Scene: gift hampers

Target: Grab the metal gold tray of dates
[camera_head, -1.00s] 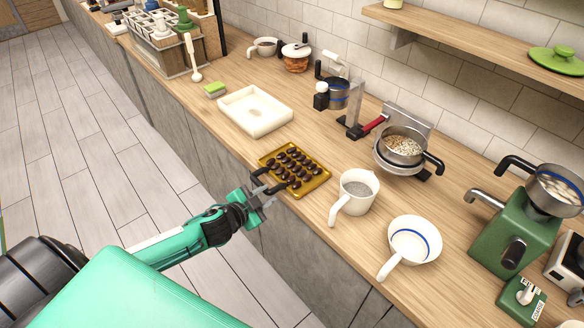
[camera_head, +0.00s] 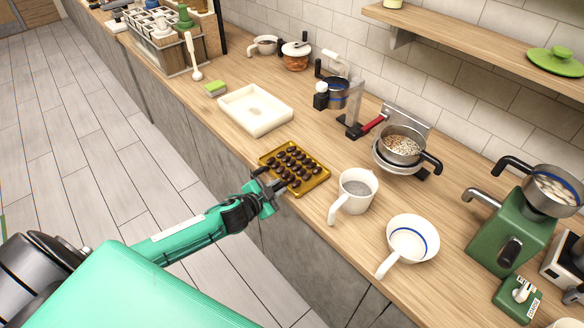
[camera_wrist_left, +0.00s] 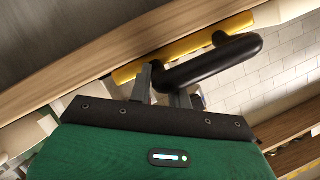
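The gold metal tray of dates (camera_head: 322,183) lies on the wooden counter near its front edge, with several dark dates in rows on it. Its front side carries a black handle, which shows large in the left wrist view (camera_wrist_left: 215,62) beside the tray's yellow edge (camera_wrist_left: 185,42). My left gripper (camera_head: 266,184) is at this handle. In the left wrist view its two grey fingers (camera_wrist_left: 163,88) stand close together on either side of the handle, and look shut on it. The tray still rests on the counter. My right gripper is out of view.
A white mug (camera_head: 354,189) stands close to the right of the tray, with a white handled bowl (camera_head: 413,240) beyond. An empty cream tray (camera_head: 246,119) lies to the left. A steel pan (camera_head: 403,147) of grains stands behind. The counter's front edge is just below the gripper.

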